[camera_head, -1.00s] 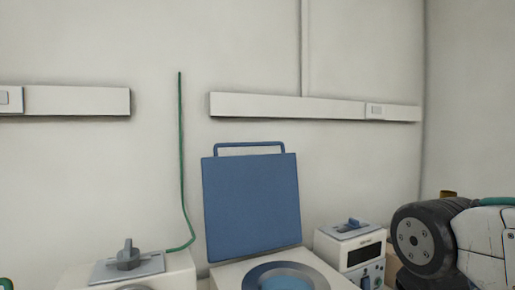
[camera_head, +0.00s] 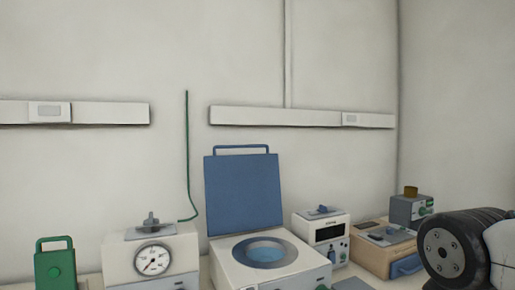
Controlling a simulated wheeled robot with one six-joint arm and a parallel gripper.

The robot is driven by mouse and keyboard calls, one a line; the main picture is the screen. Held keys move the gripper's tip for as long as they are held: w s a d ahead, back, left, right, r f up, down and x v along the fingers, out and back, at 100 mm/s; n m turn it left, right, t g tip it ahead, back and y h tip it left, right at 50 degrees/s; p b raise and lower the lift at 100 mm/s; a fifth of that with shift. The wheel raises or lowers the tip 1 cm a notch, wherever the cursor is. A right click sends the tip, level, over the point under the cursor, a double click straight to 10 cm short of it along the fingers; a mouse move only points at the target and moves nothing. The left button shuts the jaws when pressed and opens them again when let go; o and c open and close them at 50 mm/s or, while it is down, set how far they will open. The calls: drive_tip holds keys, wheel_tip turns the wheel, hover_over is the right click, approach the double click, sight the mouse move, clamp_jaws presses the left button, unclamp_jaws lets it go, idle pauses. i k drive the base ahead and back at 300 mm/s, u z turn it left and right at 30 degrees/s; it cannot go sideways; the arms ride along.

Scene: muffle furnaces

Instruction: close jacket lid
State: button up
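The jacket lid (camera_head: 243,192) is a blue square panel with a blue bar handle (camera_head: 241,149) along its top edge. It stands open, nearly upright, at the back of a white box-shaped jacket (camera_head: 228,268). The jacket's top has a grey ring around a round blue opening (camera_head: 266,251), which is uncovered. My gripper is not in view. Part of my arm, with a dark round joint, shows at the lower right, apart from the lid.
A white device with a dial gauge (camera_head: 152,260) stands left of the jacket, and a green object (camera_head: 55,264) farther left. A white device with a display (camera_head: 323,231), a brown box (camera_head: 384,251) and a grey box (camera_head: 411,209) are to the right. A green cord (camera_head: 187,145) hangs on the wall.

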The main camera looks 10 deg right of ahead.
sight(242, 192)
drive_tip(key=z, duration=0.6)
drive_tip(key=i, duration=1.25)
drive_tip(key=u, duration=0.4)
